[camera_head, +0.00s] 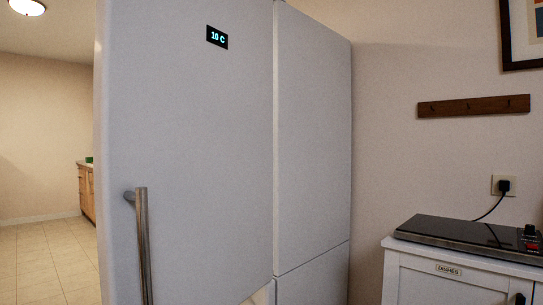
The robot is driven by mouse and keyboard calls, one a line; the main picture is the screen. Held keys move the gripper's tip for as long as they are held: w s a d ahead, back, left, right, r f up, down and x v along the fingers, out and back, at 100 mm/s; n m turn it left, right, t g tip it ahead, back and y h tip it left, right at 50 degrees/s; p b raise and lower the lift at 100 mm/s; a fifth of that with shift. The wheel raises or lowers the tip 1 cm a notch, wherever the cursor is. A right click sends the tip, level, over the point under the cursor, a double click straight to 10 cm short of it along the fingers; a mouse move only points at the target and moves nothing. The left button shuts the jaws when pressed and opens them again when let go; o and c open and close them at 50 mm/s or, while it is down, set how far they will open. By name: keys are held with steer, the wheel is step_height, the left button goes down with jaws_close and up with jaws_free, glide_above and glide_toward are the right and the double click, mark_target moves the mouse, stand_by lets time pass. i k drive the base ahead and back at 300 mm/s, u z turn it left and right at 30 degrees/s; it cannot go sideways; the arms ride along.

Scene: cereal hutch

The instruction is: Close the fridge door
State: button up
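The fridge (312,150) is tall and white and fills the middle of the head view. Its door (195,150) faces me, with a small black display (217,37) reading "10 C" near the top. A vertical metal bar handle (143,245) is on the left part of the door, and its lower end is cut off by the picture. A narrow dark line runs between the door's right edge and the white side of the fridge. I cannot tell from this view how far the door stands open. The fridge interior is hidden. My gripper is not in view.
A white cabinet (450,287) labelled "DISHES" stands to the right, with a black flat appliance (470,235) on top, plugged into a wall outlet (503,186). A wooden hook rail (473,106) is above. Open tiled floor (45,260) and a wooden counter (87,190) are at left.

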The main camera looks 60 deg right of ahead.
mark_target(182, 107)
steer(key=z, duration=1.45)
steer(key=i, duration=0.5)
steer(key=z, duration=0.05)
